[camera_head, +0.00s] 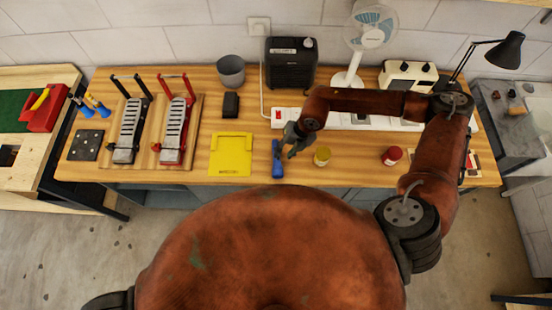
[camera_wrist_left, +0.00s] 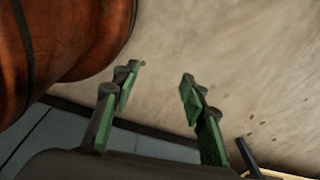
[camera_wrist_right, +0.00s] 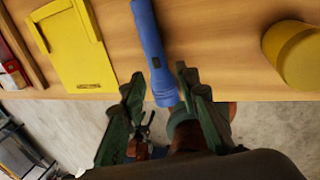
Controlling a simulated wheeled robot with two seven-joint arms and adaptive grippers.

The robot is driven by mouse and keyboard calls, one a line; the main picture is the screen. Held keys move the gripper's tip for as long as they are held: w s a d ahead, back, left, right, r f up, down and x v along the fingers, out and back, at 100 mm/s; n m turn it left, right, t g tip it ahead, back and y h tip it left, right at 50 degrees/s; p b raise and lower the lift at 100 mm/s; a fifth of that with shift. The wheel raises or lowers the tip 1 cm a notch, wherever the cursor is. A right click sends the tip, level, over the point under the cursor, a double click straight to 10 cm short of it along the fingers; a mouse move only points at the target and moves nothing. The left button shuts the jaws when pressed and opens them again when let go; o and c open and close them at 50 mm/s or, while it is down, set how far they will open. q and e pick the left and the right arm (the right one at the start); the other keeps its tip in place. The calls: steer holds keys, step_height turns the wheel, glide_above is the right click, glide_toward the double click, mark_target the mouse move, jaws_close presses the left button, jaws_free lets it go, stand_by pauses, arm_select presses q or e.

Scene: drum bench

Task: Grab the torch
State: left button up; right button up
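The blue torch (camera_head: 277,160) lies on the wooden bench near its front edge, just right of the yellow clipboard-like board. In the right wrist view the torch (camera_wrist_right: 150,48) points down the picture, its wide head between or just beyond my fingertips. My right gripper (camera_head: 292,140) is beside the torch in the head view; its fingers (camera_wrist_right: 157,88) are apart and I see no grip on the torch. My left gripper (camera_wrist_left: 158,82) is open and empty, over bare floor, and is not seen in the head view.
The yellow board (camera_head: 230,154) is left of the torch. A yellow cylinder (camera_head: 322,156) and a red-topped jar (camera_head: 391,156) stand to its right. A white power strip (camera_head: 345,121) lies behind. Two metal pedals (camera_head: 174,130) stand at left. The bench's front edge is close.

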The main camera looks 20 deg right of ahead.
mark_target(278, 161)
steer(key=shift+a+f, duration=0.15)
steer(key=shift+f, duration=0.3)
steer(key=p+x, duration=0.1)
steer(key=x, duration=0.3)
steer(key=shift+s+a+f+p, duration=0.1)
steer(key=shift+s+a+p, duration=0.15)
steer(key=shift+p, duration=0.1)
arm_select(q)
steer(key=shift+w+r, duration=0.7)
steer(key=shift+r, duration=0.25)
arm_select(e)
steer(key=shift+a+f, duration=0.1)
steer(key=shift+f, duration=0.25)
steer(key=shift+c, duration=0.3)
arm_select(q)
steer(key=shift+s, duration=0.25)
arm_select(e)
jaws_close()
